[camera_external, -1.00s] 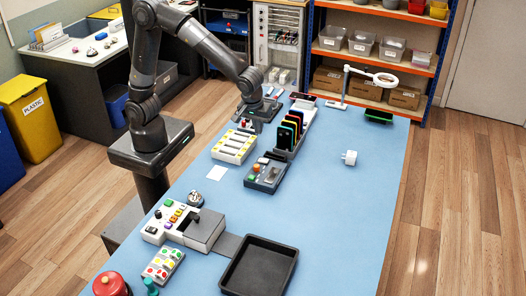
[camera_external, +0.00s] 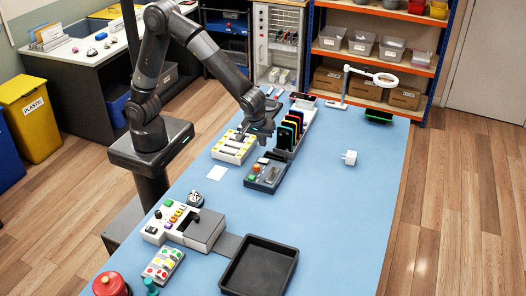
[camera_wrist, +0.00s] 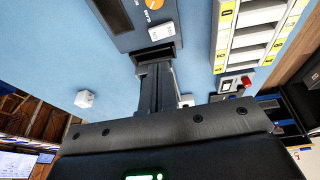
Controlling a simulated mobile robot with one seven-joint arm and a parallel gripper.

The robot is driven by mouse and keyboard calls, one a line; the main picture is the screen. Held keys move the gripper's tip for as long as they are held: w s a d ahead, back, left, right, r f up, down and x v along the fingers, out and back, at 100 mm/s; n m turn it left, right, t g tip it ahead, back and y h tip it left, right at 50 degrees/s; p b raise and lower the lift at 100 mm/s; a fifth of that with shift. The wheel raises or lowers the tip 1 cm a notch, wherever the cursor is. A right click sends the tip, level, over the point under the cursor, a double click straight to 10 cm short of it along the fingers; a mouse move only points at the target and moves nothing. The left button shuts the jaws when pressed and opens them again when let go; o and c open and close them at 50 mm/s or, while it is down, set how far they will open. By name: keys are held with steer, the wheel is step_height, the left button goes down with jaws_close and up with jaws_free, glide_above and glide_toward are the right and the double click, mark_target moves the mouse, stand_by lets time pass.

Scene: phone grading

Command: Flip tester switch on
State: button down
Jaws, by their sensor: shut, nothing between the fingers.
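The tester, a dark grey box with an orange knob and a green button (camera_external: 267,176), sits on the blue mat in the middle of the table. In the wrist view its face (camera_wrist: 123,33) is partly cut off at the top edge. A small white rocker switch (camera_wrist: 160,32) shows near its edge; I cannot tell its position. My gripper (camera_wrist: 155,58) is shut and empty, its tips close to the switch. Contact cannot be made out. In the external view my gripper (camera_external: 257,138) is above the mat, just behind the tester and beside the phone rack.
A white tray with yellow labels (camera_external: 234,148) is left of the tester. A rack of upright phones (camera_external: 287,133) stands close behind and to the right. A white plug cube (camera_external: 349,157) lies further right. The mat's right side is mostly clear.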

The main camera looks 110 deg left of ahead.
mark_target(266, 160)
steer(key=x, duration=0.4)
steer(key=d+x, duration=0.1)
steer(key=x, duration=0.2)
steer(key=shift+w+f, duration=0.15)
steer(key=shift+f, duration=0.1)
steer(key=shift+w+f+g, duration=0.2)
steer(key=shift+f+g, duration=0.1)
steer(key=shift+g, duration=0.1)
steer(key=shift+s, duration=0.2)
steer(key=shift+s+r, duration=0.2)
steer(key=shift+s, duration=0.45)
steer(key=shift+r, duration=0.1)
steer(key=w+a+v, duration=0.1)
steer(key=w+v, duration=0.1)
steer(key=v, duration=1.1)
steer(key=shift+w+r, duration=0.2)
steer(key=shift+r, duration=0.15)
